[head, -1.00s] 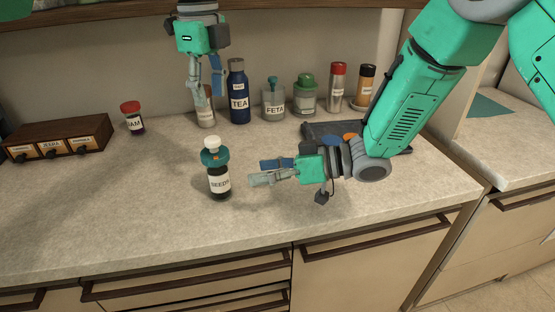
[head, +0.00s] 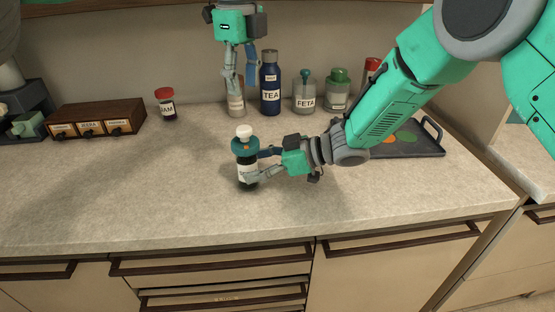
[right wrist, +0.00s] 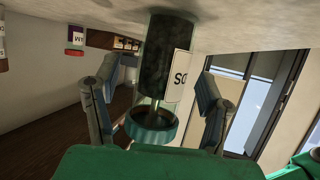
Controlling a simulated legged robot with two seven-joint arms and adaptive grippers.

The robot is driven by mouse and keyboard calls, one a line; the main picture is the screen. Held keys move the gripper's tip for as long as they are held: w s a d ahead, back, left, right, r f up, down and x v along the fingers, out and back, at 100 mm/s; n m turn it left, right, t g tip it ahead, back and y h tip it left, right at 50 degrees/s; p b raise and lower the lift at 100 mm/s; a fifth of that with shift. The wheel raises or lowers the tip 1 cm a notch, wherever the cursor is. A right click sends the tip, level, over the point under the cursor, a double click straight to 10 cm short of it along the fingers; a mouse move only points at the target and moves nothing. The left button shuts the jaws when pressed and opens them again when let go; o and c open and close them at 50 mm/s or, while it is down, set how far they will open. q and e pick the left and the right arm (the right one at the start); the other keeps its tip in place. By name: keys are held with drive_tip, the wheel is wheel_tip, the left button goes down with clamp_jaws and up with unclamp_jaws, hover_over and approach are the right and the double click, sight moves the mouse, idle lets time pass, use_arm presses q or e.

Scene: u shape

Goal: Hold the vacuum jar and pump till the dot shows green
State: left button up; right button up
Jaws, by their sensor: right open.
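The vacuum jar (head: 245,172), dark with a white label, a teal lid and a white pump knob, stands upright on the counter. A small orange spot shows below the knob. My right gripper (head: 262,164) comes from the right, open, with its fingers around the jar body. In the right wrist view the jar (right wrist: 168,60) appears upside down between the two spread fingers, with gaps at both sides; the label is partly visible.
A labelled container (head: 236,106) stands just below my left gripper. The TEA bottle (head: 270,90), FETA jar (head: 305,95) and green-lidded jar (head: 338,92) line the wall. A JAM jar (head: 166,105) and drawer box (head: 98,118) are left. A dark tray (head: 425,148) lies right. The front counter is clear.

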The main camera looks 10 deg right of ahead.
drive_tip(key=shift+x, duration=1.35)
drive_tip(key=shift+s+r, duration=0.1)
drive_tip(key=shift+d, duration=0.15)
drive_tip(key=c, duration=1.4)
drive_tip(key=shift+o, duration=0.7)
clamp_jaws()
